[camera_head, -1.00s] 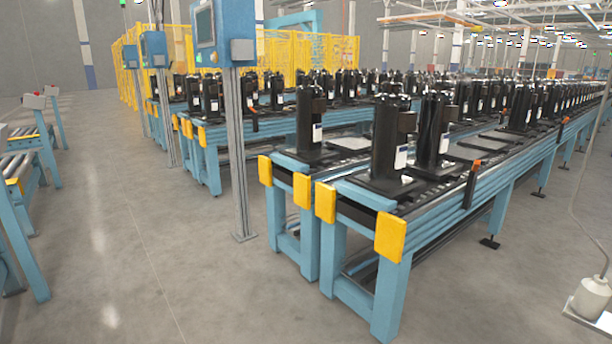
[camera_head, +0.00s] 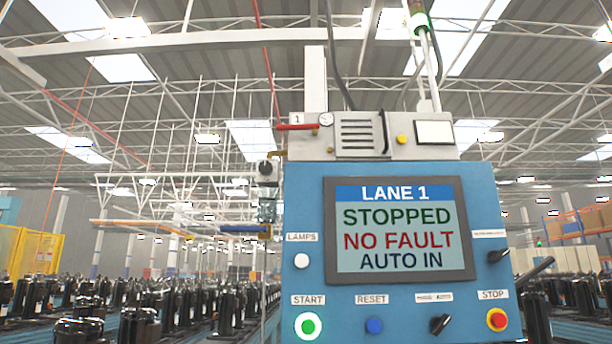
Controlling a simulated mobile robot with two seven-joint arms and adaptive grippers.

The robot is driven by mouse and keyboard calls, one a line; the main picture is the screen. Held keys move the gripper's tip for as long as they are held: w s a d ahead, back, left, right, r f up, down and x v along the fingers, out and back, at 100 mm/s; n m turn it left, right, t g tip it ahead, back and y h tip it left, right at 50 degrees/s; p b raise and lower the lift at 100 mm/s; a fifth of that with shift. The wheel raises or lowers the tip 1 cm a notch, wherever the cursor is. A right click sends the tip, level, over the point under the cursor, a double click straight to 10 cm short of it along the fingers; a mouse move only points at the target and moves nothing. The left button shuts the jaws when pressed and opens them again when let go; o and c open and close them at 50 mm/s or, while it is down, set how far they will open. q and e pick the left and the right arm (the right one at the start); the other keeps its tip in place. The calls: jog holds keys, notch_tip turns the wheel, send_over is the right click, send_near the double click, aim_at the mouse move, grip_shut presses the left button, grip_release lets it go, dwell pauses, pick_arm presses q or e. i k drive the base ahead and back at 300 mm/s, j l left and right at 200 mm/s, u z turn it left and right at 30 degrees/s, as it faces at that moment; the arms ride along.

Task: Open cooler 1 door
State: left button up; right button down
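Neither of my grippers shows.
The blue control panel (camera_head: 303,200) stands close ahead. Its screen (camera_head: 400,230) reads LANE 1, STOPPED, NO FAULT, AUTO IN. Below are a green start button (camera_head: 308,326), a blue reset button (camera_head: 374,326) and a red stop button (camera_head: 497,320). Black compressors (camera_head: 138,325) stand in rows behind.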

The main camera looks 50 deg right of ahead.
aim_at(358, 135)
jog(key=z, duration=1.95)
jog(key=l+z, duration=0.35)
jog(key=l, duration=0.2)
